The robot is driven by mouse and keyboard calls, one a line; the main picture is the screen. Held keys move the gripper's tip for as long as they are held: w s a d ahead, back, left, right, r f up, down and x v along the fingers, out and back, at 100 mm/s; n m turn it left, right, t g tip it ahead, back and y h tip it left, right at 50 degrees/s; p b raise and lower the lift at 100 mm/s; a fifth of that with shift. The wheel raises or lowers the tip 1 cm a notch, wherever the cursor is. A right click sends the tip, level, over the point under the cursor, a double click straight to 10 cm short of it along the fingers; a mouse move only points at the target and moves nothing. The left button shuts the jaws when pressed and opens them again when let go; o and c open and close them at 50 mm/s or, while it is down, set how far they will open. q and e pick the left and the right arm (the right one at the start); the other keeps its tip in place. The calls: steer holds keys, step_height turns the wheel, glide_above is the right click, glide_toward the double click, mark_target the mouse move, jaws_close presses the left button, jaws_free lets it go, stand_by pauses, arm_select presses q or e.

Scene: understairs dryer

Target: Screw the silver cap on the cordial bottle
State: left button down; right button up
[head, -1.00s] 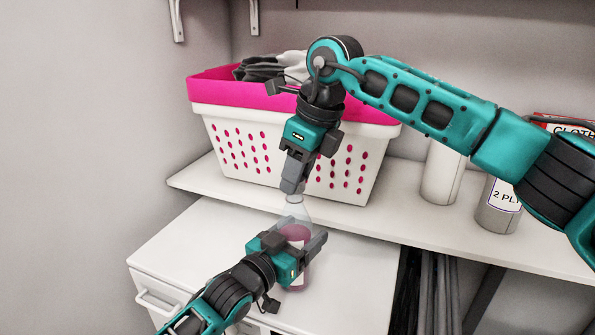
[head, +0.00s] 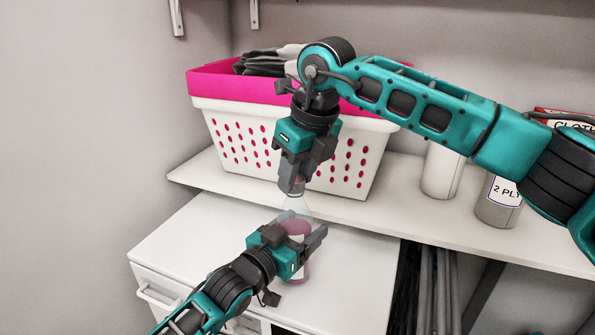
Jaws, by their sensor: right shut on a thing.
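The cordial bottle (head: 297,229) is clear with a pink lower part and stands upright on the white cabinet top. My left gripper (head: 309,240) has its fingers around the bottle's body and appears shut on it. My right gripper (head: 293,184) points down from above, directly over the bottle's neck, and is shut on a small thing. A little of what looks like the silver cap (head: 298,188) shows between its fingertips; most of it is hidden. The cap is at the bottle's mouth, but I cannot tell whether the threads are engaged.
A white and pink laundry basket (head: 235,143) with grey cloths stands on the shelf (head: 230,185) close behind my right gripper. A white canister (head: 440,172) and a labelled grey tin (head: 498,203) stand to the right. The cabinet top (head: 190,240) is clear left of the bottle.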

steer(key=m, duration=0.2)
steer(key=m+h, duration=0.1)
steer(key=m, duration=0.1)
steer(key=m+t, duration=0.1)
steer(key=m, duration=0.1)
steer(key=shift+s+a+m+h, duration=0.1)
steer(key=shift+a+m+h, duration=0.15)
steer(key=shift+m+h, duration=0.15)
steer(key=m+h, duration=0.1)
steer(key=m, duration=0.2)
steer(key=shift+a+m, duration=0.1)
steer(key=shift+m, duration=0.2)
steer(key=m+h, duration=0.1)
steer(key=m, duration=0.3)
steer(key=shift+a, duration=0.1)
steer(key=m+g, duration=0.1)
steer(key=m, duration=0.2)
steer(key=m+h, duration=0.1)
steer(key=m, duration=0.2)
steer(key=shift+w+a+m+g+h, duration=0.1)
steer(key=shift+w+m+g+h, duration=0.1)
steer(key=shift+m+g+h, duration=0.15)
steer(key=m+g, duration=0.1)
steer(key=m, duration=0.2)
steer(key=shift+w+m, duration=0.1)
steer(key=shift+m, duration=0.25)
steer(key=m+g, duration=0.1)
steer(key=m, duration=0.3)
steer(key=o, duration=1)
